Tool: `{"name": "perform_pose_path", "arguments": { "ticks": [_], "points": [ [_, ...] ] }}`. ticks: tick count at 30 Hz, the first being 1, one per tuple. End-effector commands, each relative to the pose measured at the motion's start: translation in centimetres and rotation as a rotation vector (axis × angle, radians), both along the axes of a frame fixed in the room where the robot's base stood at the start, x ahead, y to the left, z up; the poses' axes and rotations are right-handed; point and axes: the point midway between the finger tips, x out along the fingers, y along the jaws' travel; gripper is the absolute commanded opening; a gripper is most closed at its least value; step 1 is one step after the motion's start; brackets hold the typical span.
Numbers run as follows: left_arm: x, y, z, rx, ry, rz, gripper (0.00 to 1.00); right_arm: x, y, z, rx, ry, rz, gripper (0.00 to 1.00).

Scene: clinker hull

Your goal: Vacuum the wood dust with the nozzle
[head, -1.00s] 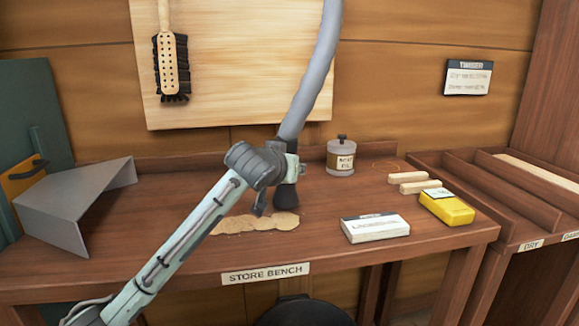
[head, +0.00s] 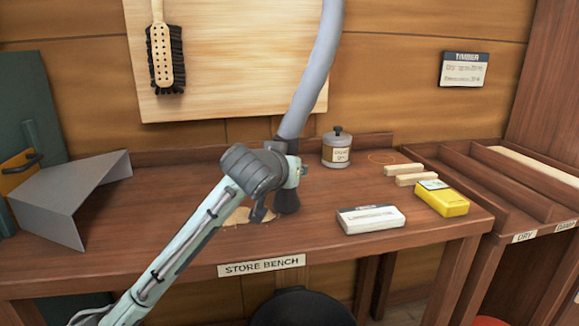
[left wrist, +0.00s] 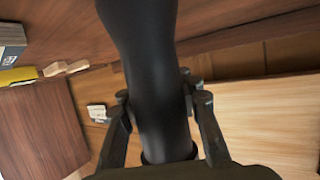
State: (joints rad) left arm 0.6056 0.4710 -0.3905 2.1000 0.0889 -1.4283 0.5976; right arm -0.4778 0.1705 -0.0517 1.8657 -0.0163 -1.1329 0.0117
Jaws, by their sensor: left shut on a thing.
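The black nozzle (head: 287,198) hangs from a thick grey hose (head: 314,75), its mouth down at the bench top. My left gripper (head: 289,168) is shut on the nozzle; in the left wrist view its two fingers (left wrist: 163,112) press on both sides of the dark nozzle (left wrist: 145,50). A small patch of pale wood dust (head: 238,216) lies on the bench just left of the nozzle, partly hidden by my gripper and arm. Whether the mouth touches the wood is not clear. My right gripper is in no view.
The store bench (head: 180,250) also holds a bent grey sheet (head: 70,190), a lidded tin (head: 337,150), a white box (head: 371,218), a yellow box (head: 441,198) and wooden blocks (head: 408,174). A brush (head: 165,55) hangs behind. The front middle is clear.

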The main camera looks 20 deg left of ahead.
Motion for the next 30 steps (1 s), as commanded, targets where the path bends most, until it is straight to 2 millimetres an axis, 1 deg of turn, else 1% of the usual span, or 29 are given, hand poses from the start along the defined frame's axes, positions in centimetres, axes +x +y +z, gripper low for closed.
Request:
{"name": "perform_pose_path", "arguments": {
  "ticks": [13, 30],
  "points": [
    [-0.3, 0.0, 0.0, 0.000, -0.001, 0.001, 0.00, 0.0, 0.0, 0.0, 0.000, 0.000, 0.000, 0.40],
    [-1.7, 2.4, 0.0, 0.000, -0.001, 0.001, 0.00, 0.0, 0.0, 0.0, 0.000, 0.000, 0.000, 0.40]
  ]
}}
